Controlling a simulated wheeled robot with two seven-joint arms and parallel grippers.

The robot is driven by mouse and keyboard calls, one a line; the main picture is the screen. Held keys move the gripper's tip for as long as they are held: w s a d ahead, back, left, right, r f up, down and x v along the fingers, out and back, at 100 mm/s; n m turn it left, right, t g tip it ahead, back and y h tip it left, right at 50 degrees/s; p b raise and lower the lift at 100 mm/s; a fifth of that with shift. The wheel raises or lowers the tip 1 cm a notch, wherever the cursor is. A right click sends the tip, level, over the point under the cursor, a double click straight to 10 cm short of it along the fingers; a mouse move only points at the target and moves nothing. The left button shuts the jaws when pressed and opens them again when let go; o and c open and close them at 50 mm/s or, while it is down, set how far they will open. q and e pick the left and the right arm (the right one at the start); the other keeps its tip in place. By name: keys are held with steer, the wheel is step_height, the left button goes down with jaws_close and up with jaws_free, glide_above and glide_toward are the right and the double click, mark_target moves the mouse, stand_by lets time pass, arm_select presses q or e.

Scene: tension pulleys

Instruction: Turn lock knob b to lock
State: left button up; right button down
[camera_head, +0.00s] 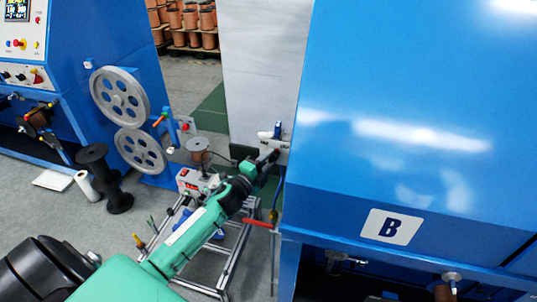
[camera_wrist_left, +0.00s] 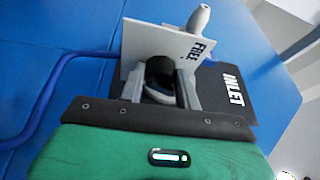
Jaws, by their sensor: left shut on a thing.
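My left gripper (camera_head: 267,156) reaches to the left side of the blue machine marked B (camera_head: 420,130). In the left wrist view its two grey fingers (camera_wrist_left: 161,84) are shut on a round black knob (camera_wrist_left: 159,70). The knob sits in front of a white plate (camera_wrist_left: 135,48) with the word FREE on it, tilted in this view. No LOCK wording can be read; the fingers and knob cover part of the plate. In the head view the gripper hides the knob. My right gripper is not in view.
A pale handle (camera_wrist_left: 198,18) stands close behind the plate. A dark INLET sign (camera_wrist_left: 232,88) and a blue tube (camera_wrist_left: 75,62) are beside the gripper. A metal frame stand (camera_head: 232,262) is below my left arm. Grey pulleys (camera_head: 120,95) are to the left.

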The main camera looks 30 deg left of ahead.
arm_select(q)
steer(key=shift+r+m+g+p, duration=0.25)
steer(key=shift+m+g+p, duration=0.25)
steer(key=shift+m+p, duration=1.1)
steer(key=shift+m, duration=0.1)
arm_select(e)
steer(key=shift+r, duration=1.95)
arm_select(q)
steer(key=shift+f, duration=0.1)
steer(key=o, duration=1)
steer(key=shift+s+a+b, duration=0.35)
steer(key=shift+s+b, duration=0.2)
steer(key=shift+s, duration=1.7)
steer(key=shift+s+a+b, duration=0.3)
steer(key=shift+s+b, duration=0.25)
steer(key=shift+s, duration=1.75)
steer(key=shift+s+a+b, duration=0.35)
steer(key=shift+s+b, duration=0.2)
steer(key=shift+s, duration=1.7)
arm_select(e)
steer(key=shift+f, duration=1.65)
